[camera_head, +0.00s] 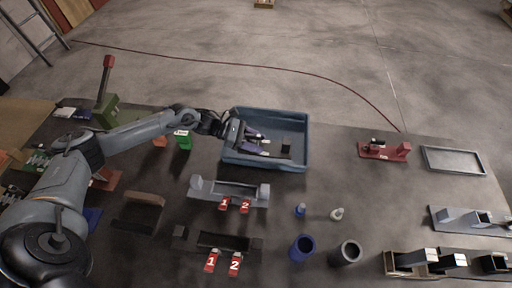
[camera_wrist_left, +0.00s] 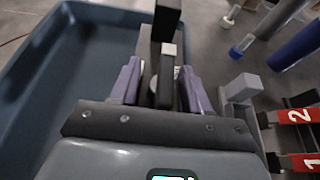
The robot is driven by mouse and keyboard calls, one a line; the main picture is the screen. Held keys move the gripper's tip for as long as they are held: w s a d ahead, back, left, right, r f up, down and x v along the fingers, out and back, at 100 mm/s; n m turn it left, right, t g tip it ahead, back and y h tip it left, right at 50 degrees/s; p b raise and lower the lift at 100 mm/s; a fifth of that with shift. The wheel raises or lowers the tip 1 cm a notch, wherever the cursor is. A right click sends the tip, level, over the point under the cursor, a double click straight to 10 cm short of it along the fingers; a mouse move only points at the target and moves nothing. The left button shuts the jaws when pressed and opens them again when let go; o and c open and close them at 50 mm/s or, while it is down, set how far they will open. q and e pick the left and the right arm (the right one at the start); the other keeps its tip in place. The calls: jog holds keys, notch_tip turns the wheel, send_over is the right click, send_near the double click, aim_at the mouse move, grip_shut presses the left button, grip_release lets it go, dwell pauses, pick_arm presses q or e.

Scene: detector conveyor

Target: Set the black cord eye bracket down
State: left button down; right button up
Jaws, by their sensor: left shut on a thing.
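My left gripper (camera_head: 266,144) reaches over the blue tray (camera_head: 236,161). It is shut on the black cord eye bracket (camera_head: 286,151), whose dark upright end shows just beyond the fingertips. In the left wrist view the bracket (camera_wrist_left: 167,28) stands between the two purple fingers (camera_wrist_left: 160,88), with a small grey part near its middle. The blue tray's floor (camera_wrist_left: 95,50) shows beside and under it in that view. I cannot tell whether the bracket touches the tray floor. My right gripper is not in view.
A grey fixture (camera_head: 205,189) with red 1 and 2 tags stands in front of the tray, with a dark one (camera_head: 187,240) nearer. Blue (camera_head: 302,248) and dark (camera_head: 346,253) cylinders stand at front. A red fixture (camera_head: 369,152) and grey tray (camera_head: 455,150) are at right.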

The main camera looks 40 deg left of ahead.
pick_arm(q)
jog(key=shift+f, duration=1.95)
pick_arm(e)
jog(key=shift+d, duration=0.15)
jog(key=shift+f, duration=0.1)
